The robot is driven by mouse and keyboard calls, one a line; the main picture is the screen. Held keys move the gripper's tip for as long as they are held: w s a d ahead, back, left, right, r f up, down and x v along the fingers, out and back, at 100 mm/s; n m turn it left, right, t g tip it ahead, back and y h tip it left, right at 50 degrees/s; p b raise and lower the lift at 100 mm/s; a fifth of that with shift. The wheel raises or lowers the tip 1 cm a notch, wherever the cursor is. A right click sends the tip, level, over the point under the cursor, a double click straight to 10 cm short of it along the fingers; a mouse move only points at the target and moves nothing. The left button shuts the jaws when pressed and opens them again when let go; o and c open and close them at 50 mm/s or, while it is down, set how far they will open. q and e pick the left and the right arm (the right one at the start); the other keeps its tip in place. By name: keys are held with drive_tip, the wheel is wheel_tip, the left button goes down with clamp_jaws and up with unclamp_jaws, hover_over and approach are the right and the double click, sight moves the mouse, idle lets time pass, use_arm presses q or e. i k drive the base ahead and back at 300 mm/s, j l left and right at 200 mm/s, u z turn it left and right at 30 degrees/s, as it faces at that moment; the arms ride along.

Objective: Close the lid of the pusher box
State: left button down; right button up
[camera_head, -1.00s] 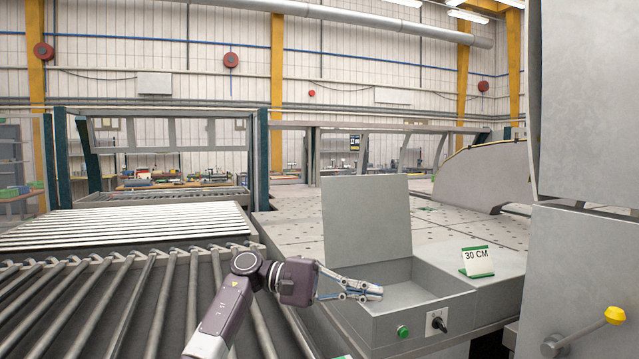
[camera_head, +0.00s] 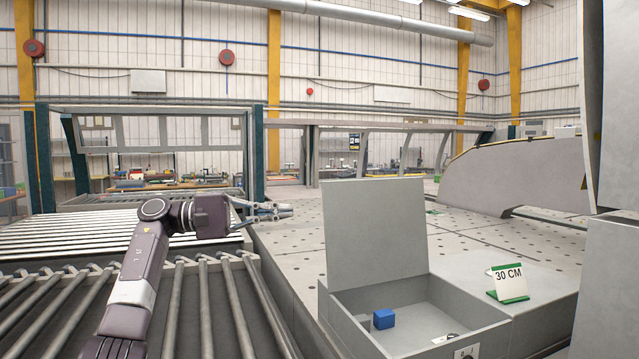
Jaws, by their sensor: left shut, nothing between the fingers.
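The pusher box (camera_head: 420,350) is a grey open-topped box at the lower right of the head view. Its lid (camera_head: 375,232) stands up, tilted slightly back, along the box's far left side. A small blue cube (camera_head: 384,319) lies inside, near the left wall, and a small item (camera_head: 446,338) shows near the front wall. My left gripper (camera_head: 288,211) is shut and empty, left of the lid and apart from it, at about the height of the lid's upper part. My right gripper is not in view.
A "30 CM" sign (camera_head: 508,283) stands on the surface right of the box. A roller conveyor (camera_head: 215,305) fills the lower left. A perforated table (camera_head: 455,232) lies behind the box. A tall grey machine panel (camera_head: 610,290) borders the right edge.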

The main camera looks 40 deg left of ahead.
sight(375, 230)
drive_tip(key=i+j, duration=0.3)
drive_tip(key=j, duration=0.15)
drive_tip(key=i+j, duration=0.65)
drive_tip(key=j, duration=0.2)
